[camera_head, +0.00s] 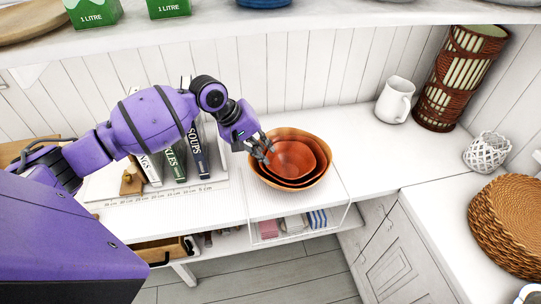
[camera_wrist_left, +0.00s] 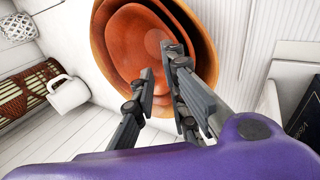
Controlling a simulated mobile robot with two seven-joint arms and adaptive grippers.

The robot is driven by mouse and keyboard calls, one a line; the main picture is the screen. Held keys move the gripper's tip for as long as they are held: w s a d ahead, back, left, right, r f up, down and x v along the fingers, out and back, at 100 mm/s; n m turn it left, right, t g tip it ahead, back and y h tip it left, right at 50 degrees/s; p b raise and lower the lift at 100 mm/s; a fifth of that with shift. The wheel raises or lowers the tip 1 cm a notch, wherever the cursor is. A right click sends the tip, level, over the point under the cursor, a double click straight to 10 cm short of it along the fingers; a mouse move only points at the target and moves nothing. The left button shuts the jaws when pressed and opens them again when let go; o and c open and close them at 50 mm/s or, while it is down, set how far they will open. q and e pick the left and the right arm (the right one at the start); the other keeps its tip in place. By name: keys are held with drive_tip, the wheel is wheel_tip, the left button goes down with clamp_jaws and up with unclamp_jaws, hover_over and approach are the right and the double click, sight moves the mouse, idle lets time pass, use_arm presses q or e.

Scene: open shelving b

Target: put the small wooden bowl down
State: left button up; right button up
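The small wooden bowl (camera_head: 294,157) is reddish brown and sits nested inside larger wooden bowls (camera_head: 318,180) on the white counter. In the left wrist view the small bowl (camera_wrist_left: 137,50) fills the area behind the fingers. My left gripper (camera_head: 267,151) is at the left part of its rim. In the left wrist view my left gripper (camera_wrist_left: 160,66) shows a narrow gap between the fingertips, close to the bowl wall. I cannot tell whether the rim is pinched between them. My right gripper is not in view.
Upright books (camera_head: 172,160) stand left of the bowls. A white jug (camera_head: 395,100), a brown woven lantern (camera_head: 459,80) and a white woven ball (camera_head: 487,152) stand to the right. A wicker basket (camera_head: 510,222) is at the right edge. The counter (camera_head: 352,150) right of the bowls is clear.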

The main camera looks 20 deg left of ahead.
use_arm(q)
drive_tip(key=v, duration=0.7)
drive_tip(key=shift+r, duration=0.25)
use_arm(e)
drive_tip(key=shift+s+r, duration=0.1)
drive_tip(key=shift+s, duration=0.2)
use_arm(q)
drive_tip(key=shift+s, duration=0.15)
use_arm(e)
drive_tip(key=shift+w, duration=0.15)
